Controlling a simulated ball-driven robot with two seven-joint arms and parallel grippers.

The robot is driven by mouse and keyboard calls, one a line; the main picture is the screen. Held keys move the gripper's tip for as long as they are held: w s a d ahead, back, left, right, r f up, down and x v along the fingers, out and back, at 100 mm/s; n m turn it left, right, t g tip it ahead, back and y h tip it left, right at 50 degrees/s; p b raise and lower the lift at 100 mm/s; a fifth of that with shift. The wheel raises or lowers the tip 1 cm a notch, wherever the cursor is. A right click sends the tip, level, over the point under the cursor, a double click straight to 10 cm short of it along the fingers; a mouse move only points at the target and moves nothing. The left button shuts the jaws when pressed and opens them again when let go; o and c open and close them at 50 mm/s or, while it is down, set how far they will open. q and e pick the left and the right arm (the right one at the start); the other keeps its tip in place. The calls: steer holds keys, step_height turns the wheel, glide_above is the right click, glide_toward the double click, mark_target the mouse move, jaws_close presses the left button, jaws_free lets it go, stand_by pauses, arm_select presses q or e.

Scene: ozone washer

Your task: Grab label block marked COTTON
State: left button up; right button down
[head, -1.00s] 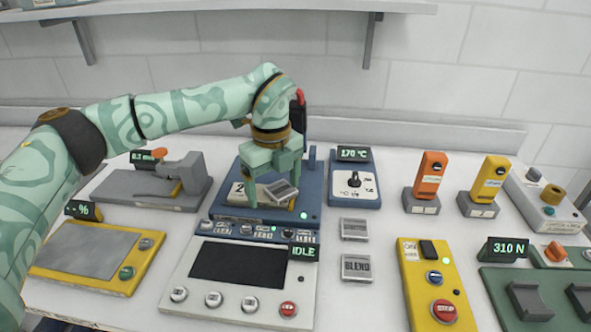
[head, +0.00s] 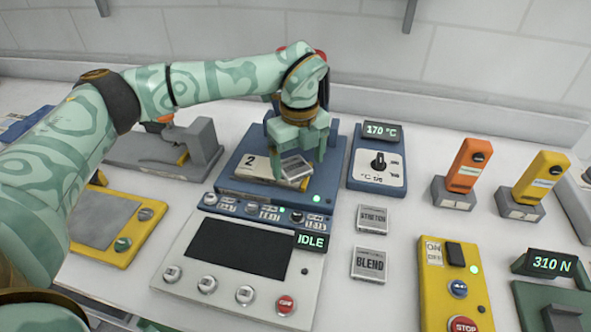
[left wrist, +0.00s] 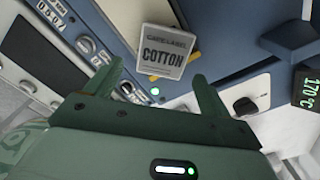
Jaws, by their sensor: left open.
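The label block marked COTTON (left wrist: 165,52) is a small grey square tile. In the head view the block (head: 295,167) lies on the blue machine, at the right end of a cream block marked 2 (head: 256,167); its lettering is too small to read there. My left gripper (head: 298,163) is open above the blue machine, with its fingers on either side of the block. In the left wrist view the two fingertips (left wrist: 158,72) are apart and point toward the block's near edge, and the block is not clamped. My right gripper is not in view.
Blocks marked STRETCH (head: 372,219) and BLEND (head: 369,264) lie on the white table to the right. A 170 °C control box (head: 377,180) stands right of the blue machine (head: 240,187). A panel reading IDLE (head: 310,241) is in front. A grey device (head: 190,150) stands left.

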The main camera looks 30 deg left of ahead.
arm_select(q)
step_height(320, 180, down, 2)
steer(key=shift+d+r, duration=0.1)
steer(key=shift+c, duration=0.6)
steer(key=c, duration=1.1)
steer(key=shift+o, duration=0.2)
steer(key=shift+r, duration=0.15)
